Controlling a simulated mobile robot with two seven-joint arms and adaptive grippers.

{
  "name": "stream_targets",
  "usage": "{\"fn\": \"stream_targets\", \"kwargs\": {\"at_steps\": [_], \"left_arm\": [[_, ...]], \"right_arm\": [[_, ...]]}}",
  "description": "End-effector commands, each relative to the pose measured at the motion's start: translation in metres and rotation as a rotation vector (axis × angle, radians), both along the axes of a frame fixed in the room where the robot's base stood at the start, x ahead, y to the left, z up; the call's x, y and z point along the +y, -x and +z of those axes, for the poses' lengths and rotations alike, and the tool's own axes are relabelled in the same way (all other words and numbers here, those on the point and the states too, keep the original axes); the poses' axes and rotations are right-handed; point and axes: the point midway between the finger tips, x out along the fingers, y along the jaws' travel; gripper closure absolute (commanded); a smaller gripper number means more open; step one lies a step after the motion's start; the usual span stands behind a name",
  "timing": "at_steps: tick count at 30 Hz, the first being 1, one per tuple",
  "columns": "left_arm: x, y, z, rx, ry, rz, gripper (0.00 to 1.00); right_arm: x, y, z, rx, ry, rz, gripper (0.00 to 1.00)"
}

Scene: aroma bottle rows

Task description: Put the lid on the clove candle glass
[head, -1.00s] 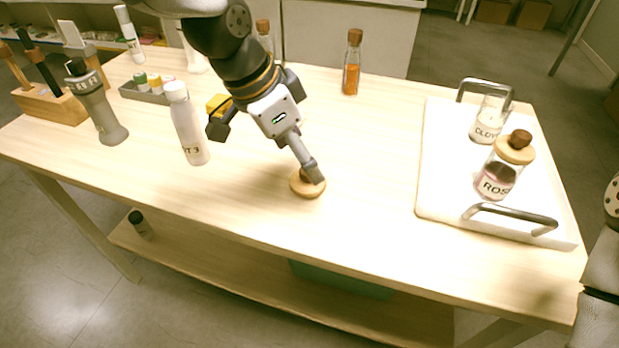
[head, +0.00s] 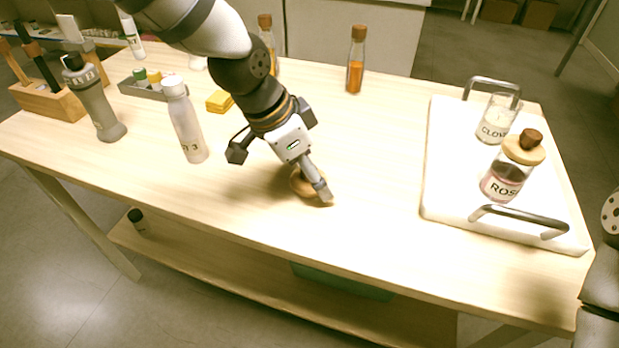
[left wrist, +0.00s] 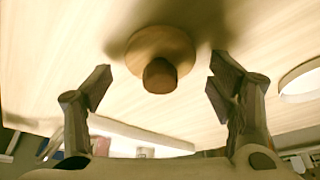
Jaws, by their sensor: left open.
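The round wooden lid (head: 299,186) with its knob lies on the table near the front edge, partly hidden by my left gripper (head: 318,188). In the left wrist view the lid (left wrist: 150,43) lies with its darker knob (left wrist: 160,76) towards the camera. The open fingers of the left gripper (left wrist: 160,82) are on either side of the knob, with gaps on both sides. The clove candle glass (head: 496,122) stands uncovered on the white tray (head: 450,165) at the right. My right gripper is out of view; only part of that arm shows at the right edge.
A lidded ROSE glass (head: 505,180) stands in front of the clove glass. The tray has raised metal handles (head: 520,217). A white bottle (head: 185,125), a grey bottle (head: 95,100) and corked bottles (head: 356,65) stand left and behind. The table between lid and tray is clear.

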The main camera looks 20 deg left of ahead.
Motion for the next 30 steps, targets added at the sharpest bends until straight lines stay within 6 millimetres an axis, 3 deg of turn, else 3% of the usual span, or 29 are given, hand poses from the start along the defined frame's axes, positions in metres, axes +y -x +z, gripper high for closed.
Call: {"fn": "stream_targets", "kwargs": {"at_steps": [4,9,10,23,28,30], "left_arm": [[0.000,0.000,0.001,-0.001,0.000,0.000,0.26],[0.000,0.000,0.001,0.000,0.000,0.000,0.65],[0.000,0.000,0.001,0.000,0.000,0.000,0.67],[0.000,0.000,0.009,-0.001,0.000,0.000,0.67],[0.000,0.000,0.039,-0.008,0.002,0.001,0.67],[-0.006,0.014,0.057,-0.013,0.001,-0.001,0.67]], "right_arm": [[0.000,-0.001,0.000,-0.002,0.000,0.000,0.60],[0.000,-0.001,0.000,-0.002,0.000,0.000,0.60],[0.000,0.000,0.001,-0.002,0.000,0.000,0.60],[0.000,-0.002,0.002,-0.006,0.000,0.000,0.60],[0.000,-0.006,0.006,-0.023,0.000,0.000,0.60],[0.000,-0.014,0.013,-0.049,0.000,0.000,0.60]]}}
